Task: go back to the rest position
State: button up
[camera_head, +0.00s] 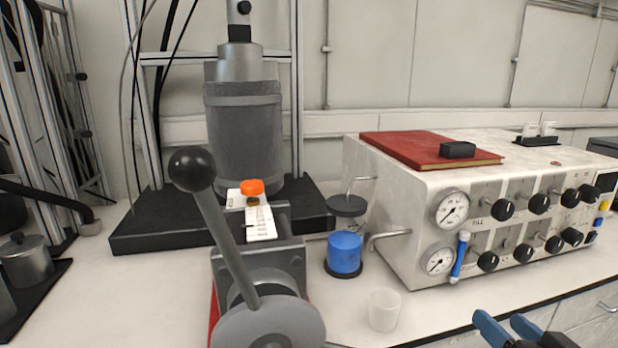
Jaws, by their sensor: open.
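My gripper (508,328) shows at the bottom right edge of the head view, with two blue fingertips apart and nothing between them. It is in front of the bench edge, below the control box (400,220), and touches nothing that I can see. Most of the gripper and the arm are out of the frame.
A lever with a black ball (192,168) rises at the centre left, before a grey reactor (243,140). A blue container (344,253) and a translucent cup (384,309) stand left of the control box. A red book (425,150) lies on the box. Bare bench lies around the cup.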

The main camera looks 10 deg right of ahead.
jog(key=s+a+f+g, duration=0.1)
jog(key=s+a+f, duration=0.35)
jog(key=s, duration=0.35)
jog(key=s+a+f+g, duration=0.1)
jog(key=s+a+f, duration=0.2)
jog(key=s+a, duration=0.4)
jog(key=s+a+r+n+y, duration=0.1)
jog(key=s+a+r+n, duration=0.1)
jog(key=s, duration=0.6)
jog(key=s+a+r+n, duration=0.2)
jog(key=s+a+r, duration=0.1)
jog(key=s, duration=0.6)
jog(key=shift+a+r+y, duration=0.15)
jog(key=shift+r+y, duration=0.1)
jog(key=shift+y, duration=0.15)
jog(key=shift+s, duration=0.1)
